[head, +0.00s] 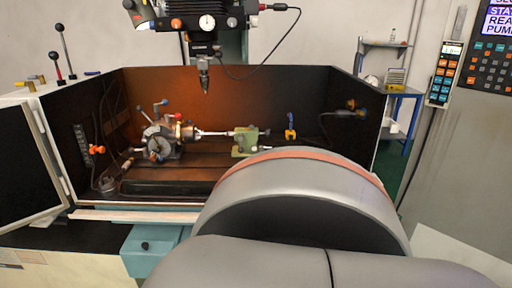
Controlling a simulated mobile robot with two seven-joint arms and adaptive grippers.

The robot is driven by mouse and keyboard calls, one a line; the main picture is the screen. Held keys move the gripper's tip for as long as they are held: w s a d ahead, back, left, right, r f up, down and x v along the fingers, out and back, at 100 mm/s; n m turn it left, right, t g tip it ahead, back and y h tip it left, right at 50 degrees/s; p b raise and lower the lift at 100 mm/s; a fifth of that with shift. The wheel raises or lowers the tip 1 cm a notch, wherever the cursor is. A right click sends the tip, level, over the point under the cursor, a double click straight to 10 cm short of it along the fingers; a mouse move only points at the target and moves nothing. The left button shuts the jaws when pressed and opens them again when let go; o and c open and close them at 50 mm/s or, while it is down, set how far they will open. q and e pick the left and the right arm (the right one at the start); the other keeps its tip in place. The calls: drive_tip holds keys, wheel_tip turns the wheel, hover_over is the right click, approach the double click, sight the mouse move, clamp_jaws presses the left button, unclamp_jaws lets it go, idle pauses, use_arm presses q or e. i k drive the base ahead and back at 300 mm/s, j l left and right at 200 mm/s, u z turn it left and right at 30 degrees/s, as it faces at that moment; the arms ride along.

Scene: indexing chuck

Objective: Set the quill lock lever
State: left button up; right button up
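The milling machine head (192,18) hangs at the top of the view, cut off by the upper edge. Its front carries a round white dial (207,21), an orange-red knob (176,23) and other small controls. I cannot tell which of these small parts is the quill lock lever. The indexing chuck (160,143) sits on the machine table below, left of the spindle. Neither of my grippers is in view. A large grey arm part of mine fills the lower right foreground.
Dark enclosure walls (270,95) surround the machine table on three sides. A green tailstock (245,141) stands right of the chuck. A control pendant (445,74) hangs at the right, before a grey cabinet (470,150).

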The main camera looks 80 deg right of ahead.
sight(241, 149)
drive_tip(key=z, duration=2.45)
